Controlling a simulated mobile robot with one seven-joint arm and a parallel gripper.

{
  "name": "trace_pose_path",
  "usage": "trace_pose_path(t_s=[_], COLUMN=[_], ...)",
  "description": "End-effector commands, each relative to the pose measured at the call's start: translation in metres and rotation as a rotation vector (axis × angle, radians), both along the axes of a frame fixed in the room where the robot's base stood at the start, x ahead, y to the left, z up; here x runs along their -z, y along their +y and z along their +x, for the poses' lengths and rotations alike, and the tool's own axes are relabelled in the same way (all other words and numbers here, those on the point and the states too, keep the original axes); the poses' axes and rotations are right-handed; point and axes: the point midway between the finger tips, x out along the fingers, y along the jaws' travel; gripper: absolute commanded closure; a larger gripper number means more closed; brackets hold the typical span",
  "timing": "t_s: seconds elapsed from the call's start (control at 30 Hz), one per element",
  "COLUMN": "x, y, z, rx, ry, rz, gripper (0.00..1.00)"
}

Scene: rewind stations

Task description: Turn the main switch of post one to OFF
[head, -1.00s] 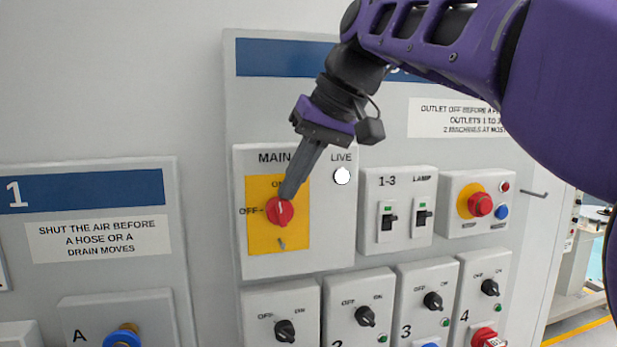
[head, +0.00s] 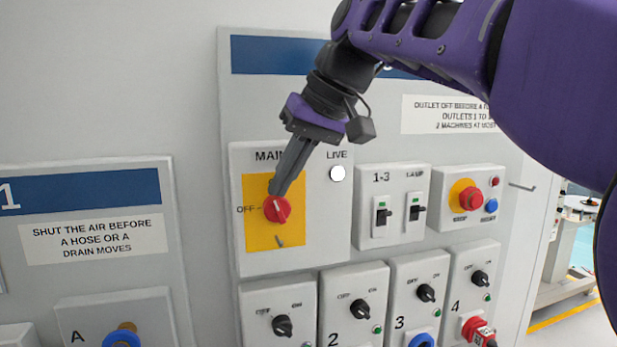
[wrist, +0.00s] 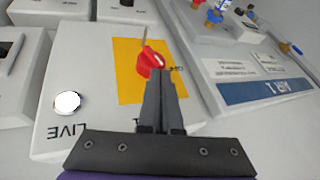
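The main switch is a red rotary knob (head: 277,210) on a yellow plate (head: 256,236), with OFF marked at its left and ON above, partly hidden by my fingers. Its white mark looks slanted, towards the upper left. It also shows in the wrist view as a red knob (wrist: 148,64). My gripper (head: 275,192) comes from the upper right with its fingertips at the knob's upper edge. Its two fingers (wrist: 160,76) lie close together with no visible gap, and the knob shows beyond the tips. I cannot tell whether they touch it.
A white LIVE lamp (head: 338,173) is right of the knob. Two breakers (head: 382,216) and a red stop button (head: 471,198) stand further right. Several black outlet knobs (head: 283,326) are below. A separate panel with a blue header (head: 90,190) is at left.

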Motion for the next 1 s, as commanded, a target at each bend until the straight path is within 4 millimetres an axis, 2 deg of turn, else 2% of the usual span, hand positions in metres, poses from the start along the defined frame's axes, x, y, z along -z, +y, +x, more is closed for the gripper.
trace_pose_path(t_s=[0.47,0.8,1.0], x=[-0.001,-0.015,-0.016], y=[0.000,0.000,0.000], z=[0.000,0.000,0.000], rx=[-0.001,0.000,0.000], ry=[0.001,0.001,0.001], rz=[0.000,-0.001,-0.001], gripper=[1.00,1.00,1.00])
